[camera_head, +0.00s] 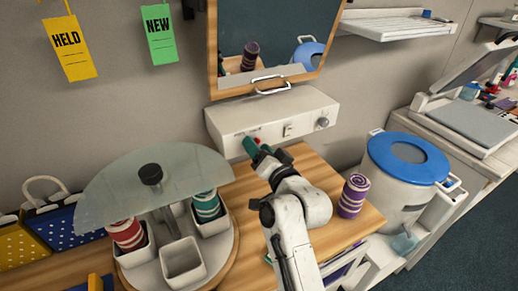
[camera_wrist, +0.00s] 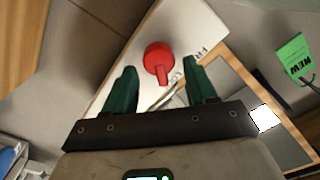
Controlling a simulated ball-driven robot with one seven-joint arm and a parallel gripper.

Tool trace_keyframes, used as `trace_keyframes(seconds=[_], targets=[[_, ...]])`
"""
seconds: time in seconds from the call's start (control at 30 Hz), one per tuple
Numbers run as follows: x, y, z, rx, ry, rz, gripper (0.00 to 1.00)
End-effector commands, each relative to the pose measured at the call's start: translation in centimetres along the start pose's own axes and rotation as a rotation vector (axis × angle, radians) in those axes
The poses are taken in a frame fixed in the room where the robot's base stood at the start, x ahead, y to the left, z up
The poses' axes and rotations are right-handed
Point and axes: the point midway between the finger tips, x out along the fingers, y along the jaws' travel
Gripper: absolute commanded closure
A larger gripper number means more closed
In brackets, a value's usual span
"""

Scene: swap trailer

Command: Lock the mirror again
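The wood-framed mirror (camera_head: 272,40) stands upright above a white box (camera_head: 300,105) against the wall. The box front has a switch (camera_head: 288,130) and a round dial (camera_head: 322,123). In the wrist view a red knob (camera_wrist: 158,56) with a short handle sits on the white panel (camera_wrist: 185,22). My gripper (camera_head: 257,147) is at the left part of the box front and hides that part in the head view. In the wrist view my green fingers (camera_wrist: 160,68) are apart, one on each side of the knob's handle. I cannot tell whether they touch it.
A round carousel with a glass top (camera_head: 150,180) holds rolled towels in bins at left. A purple striped roll (camera_head: 353,196) stands on the wooden counter (camera_head: 320,165), right of my arm. A white bin with a blue lid (camera_head: 400,180) is farther right.

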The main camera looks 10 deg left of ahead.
Motion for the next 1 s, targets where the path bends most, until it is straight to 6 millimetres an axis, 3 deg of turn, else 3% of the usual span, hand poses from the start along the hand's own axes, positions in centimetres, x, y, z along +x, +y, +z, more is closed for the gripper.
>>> trace_keyframes(seconds=[0.37, 0.8, 1.0], targets=[[-0.5, 0.0, 0.0, -0.001, 0.001, -0.001, 0.39], [-7.7, 0.2, 0.1, -0.001, 0.001, 0.001, 0.39], [-10.1, 0.1, 0.1, -0.001, 0.000, 0.000, 0.39]])
